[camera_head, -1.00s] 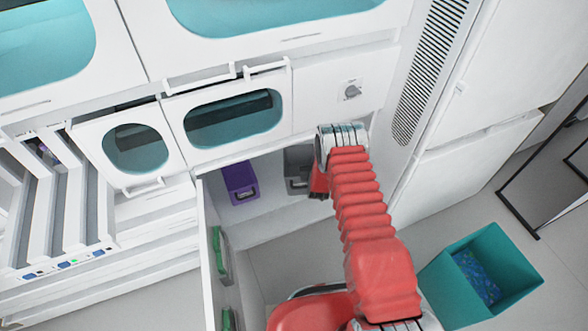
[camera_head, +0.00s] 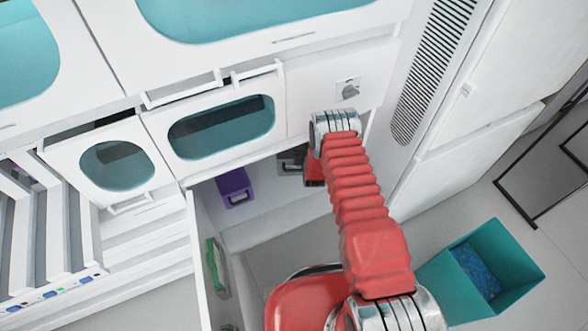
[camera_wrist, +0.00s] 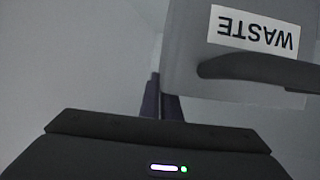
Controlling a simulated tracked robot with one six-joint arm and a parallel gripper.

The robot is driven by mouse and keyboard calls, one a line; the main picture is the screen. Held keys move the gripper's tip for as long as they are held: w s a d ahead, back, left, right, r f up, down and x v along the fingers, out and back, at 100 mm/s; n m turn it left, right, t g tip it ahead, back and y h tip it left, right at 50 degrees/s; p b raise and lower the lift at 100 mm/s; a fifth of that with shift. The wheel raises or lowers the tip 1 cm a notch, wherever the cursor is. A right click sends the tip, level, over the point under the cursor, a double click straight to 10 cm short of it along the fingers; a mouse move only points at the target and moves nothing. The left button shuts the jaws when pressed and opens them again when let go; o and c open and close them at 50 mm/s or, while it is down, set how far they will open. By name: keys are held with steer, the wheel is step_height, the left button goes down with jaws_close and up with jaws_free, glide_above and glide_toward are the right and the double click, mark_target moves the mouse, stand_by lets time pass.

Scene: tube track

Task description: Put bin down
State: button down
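The bin (camera_head: 290,160) is a dark grey box inside the low open cabinet, partly hidden behind my arm. In the wrist view the bin (camera_wrist: 190,50) fills the upper right, with an upside-down "WASTE" label and a dark handle (camera_wrist: 260,70). My gripper (camera_head: 314,176) is at the bin's right side in the head view. In the wrist view my gripper's dark fingers (camera_wrist: 162,100) appear close together at the bin's lower left edge, apart from the visible handle. Whether they pinch the bin's edge is unclear.
A purple box (camera_head: 234,187) stands left of the bin in the cabinet. The open cabinet door (camera_head: 202,260) stands to the left. A teal container (camera_head: 510,285) with blue contents is on the floor at right. White cabinet fronts with teal windows are above.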

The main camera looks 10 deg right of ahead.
steer(key=shift+f, duration=2.85)
steer(key=shift+f, duration=2.1)
steer(key=c, duration=2)
jaws_free()
steer(key=shift+s, duration=0.2)
steer(key=v, duration=1.1)
steer(key=shift+s+r, duration=0.15)
steer(key=shift+s, duration=0.2)
